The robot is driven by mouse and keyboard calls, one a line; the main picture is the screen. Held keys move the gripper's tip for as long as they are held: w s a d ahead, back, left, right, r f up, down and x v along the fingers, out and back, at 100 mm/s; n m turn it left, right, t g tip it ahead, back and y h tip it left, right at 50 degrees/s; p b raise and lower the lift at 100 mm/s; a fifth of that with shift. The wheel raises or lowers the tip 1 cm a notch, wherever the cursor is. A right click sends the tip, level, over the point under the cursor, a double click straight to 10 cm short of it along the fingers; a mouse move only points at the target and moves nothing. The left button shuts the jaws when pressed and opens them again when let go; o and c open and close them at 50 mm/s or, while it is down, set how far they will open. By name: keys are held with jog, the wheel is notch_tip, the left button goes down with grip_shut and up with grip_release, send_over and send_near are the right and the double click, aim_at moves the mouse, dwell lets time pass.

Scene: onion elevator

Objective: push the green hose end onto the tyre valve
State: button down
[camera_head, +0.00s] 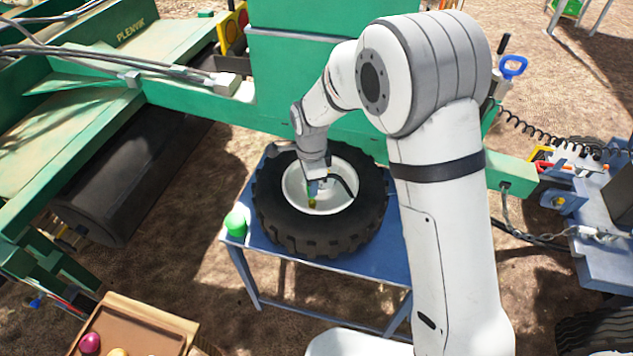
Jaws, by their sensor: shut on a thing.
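The tyre (268,215) lies flat on a blue table (290,248), with its white rim (338,203) facing up. My gripper (313,188) points down inside the rim, a little left of its middle. It is shut on the green hose end (311,193), which is only a small patch of green at the fingertips. A tiny yellowish spot just below it may be the tyre valve (312,204). I cannot tell whether the hose end touches the valve or is over it.
A green and white container (236,222) stands at the table's left corner. A green machine frame (200,108) runs behind the table. A tray (128,336) with onions is at lower left. My arm hides the table's right part.

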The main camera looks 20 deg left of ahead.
jog(key=shift+f+b, duration=1.05)
jog(key=shift+f, duration=0.45)
dwell(0.5)
jog(key=c, duration=1.1)
grip_release()
jog(key=o, duration=0.4)
jog(key=shift+r, duration=0.15)
jog(key=shift+r+p, duration=2.15)
jog(key=shift+r, duration=1.3)
